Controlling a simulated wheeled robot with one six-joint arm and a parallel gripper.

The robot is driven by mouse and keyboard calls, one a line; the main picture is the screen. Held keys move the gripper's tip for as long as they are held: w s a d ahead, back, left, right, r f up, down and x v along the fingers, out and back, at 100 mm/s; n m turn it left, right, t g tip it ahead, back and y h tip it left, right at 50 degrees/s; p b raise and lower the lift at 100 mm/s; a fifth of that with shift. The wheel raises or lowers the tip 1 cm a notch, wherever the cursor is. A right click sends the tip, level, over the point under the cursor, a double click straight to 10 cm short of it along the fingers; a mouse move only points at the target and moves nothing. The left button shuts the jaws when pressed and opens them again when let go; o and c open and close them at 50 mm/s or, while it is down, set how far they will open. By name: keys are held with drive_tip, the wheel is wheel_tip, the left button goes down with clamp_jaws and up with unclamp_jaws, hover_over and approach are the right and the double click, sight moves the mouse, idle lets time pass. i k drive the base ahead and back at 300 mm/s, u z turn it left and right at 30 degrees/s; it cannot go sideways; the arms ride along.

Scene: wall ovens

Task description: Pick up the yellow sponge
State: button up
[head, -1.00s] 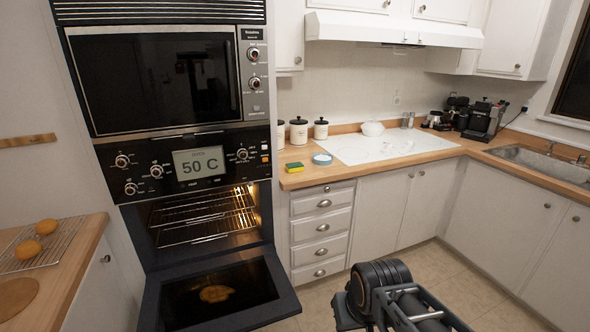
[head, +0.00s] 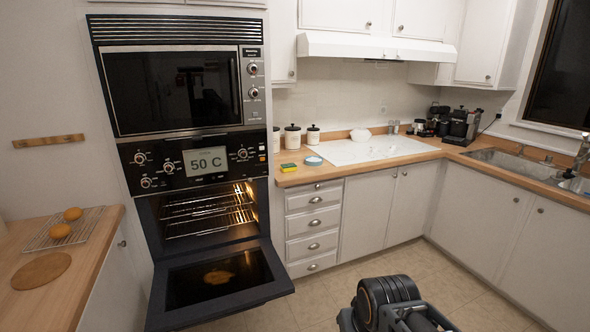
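The yellow sponge (head: 288,167), with a green layer, lies on the wooden countertop (head: 299,178) near its left front corner, just right of the oven tower. A light blue round item (head: 313,161) sits to the right of the sponge, apart from it. Part of my arm shows at the bottom of the head view. My gripper is not in view, so its opening and anything in it cannot be seen.
The lower oven is lit inside, and its door (head: 218,278) hangs open into the floor space. White drawers (head: 314,221) stand below the sponge. Canisters (head: 292,137) stand behind it. A wooden counter with a rack (head: 64,230) is at left. Floor between is clear.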

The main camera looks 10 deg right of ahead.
sight(289, 167)
drive_tip(key=z, duration=0.65)
drive_tip(key=i, duration=1.45)
drive_tip(key=z, duration=0.25)
drive_tip(key=i, duration=1.15)
drive_tip(key=u, duration=1.4)
drive_tip(key=i, duration=1)
drive_tip(key=u, duration=1)
